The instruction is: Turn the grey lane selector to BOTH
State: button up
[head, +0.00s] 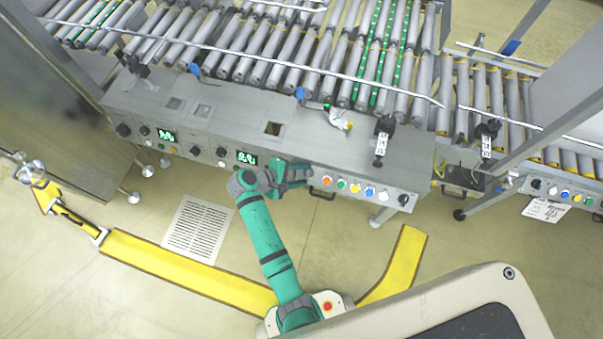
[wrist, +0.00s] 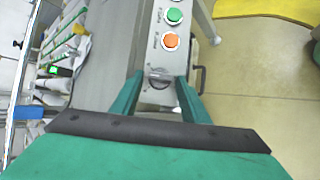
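My gripper (head: 308,174) is at the front panel of the conveyor's control console, just left of the row of coloured buttons. In the wrist view my gripper (wrist: 159,80) is open, with one green finger on each side of a small round grey knob (wrist: 158,83), which looks like the lane selector. Gaps show between the knob and both fingers, and I cannot tell whether the tips reach down past it. Its pointer direction and labels are too small to read. In the head view my gripper hides this knob.
An orange button (wrist: 170,41) and a green button (wrist: 174,16) sit beyond the knob on the same panel. A black handle (wrist: 201,78) projects from the console's front. Other black knobs and green displays (head: 246,157) lie further left. Roller conveyors (head: 300,50) run behind.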

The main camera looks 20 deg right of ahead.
jog(key=shift+s+d, duration=0.25)
jog(key=shift+d, duration=0.2)
jog(key=shift+r+m, duration=0.1)
jog(key=shift+m, duration=0.2)
